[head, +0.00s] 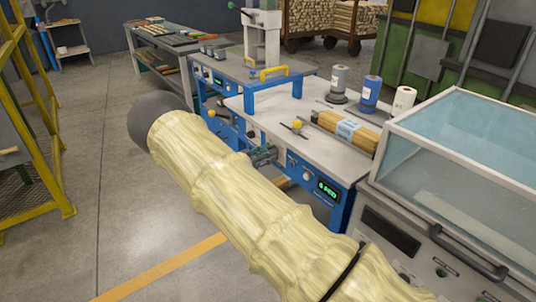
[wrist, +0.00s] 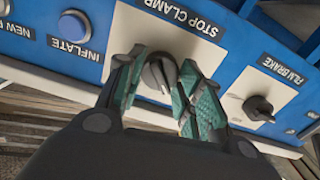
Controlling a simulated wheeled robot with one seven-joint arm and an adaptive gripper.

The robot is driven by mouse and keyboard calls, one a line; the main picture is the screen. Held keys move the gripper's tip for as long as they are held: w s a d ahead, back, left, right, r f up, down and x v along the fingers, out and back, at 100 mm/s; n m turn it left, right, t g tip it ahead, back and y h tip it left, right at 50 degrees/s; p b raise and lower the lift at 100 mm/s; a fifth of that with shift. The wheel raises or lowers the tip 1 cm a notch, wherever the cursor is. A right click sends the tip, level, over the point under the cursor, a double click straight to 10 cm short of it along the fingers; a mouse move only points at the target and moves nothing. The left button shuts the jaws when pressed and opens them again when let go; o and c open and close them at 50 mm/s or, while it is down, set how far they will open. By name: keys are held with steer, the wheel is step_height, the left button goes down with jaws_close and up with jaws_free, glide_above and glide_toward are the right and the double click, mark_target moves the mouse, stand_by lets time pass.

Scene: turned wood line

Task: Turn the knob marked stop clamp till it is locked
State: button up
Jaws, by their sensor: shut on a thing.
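The stop clamp knob (wrist: 158,74) is dark and round with a light pointer line. It sits on a white plate in the blue panel, under the label STOP CLAMP, which appears upside down in the wrist view. My gripper (wrist: 163,88) has its teal-padded fingers on both sides of the knob, shut on it. In the head view my gripper (head: 264,156) is small at the front of the blue machine, partly behind my pale-sleeved arm, and the knob cannot be made out there. I cannot tell whether the knob's position is locked.
A film brake knob (wrist: 258,107) is to the right of my gripper in the wrist view. A blue inflate button (wrist: 73,24) is to the left. The glass-lidded machine (head: 455,150) stands close at right. Open floor (head: 110,170) lies to the left.

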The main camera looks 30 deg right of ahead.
steer(key=m+b, duration=0.7)
steer(key=m, duration=0.2)
steer(key=shift+f, duration=0.2)
steer(key=shift+o, duration=0.2)
steer(key=m+b, duration=0.3)
steer(key=m, duration=0.1)
steer(key=shift+s+m+b, duration=0.1)
steer(key=shift+m+b, duration=1.65)
steer(key=shift+m, duration=0.55)
steer(key=shift+c, duration=0.2)
steer(key=shift+o, duration=0.2)
steer(key=shift+r, duration=0.1)
steer(key=shift+c, duration=0.2)
steer(key=o, duration=1)
steer(key=shift+o, duration=0.2)
steer(key=shift+a, duration=0.1)
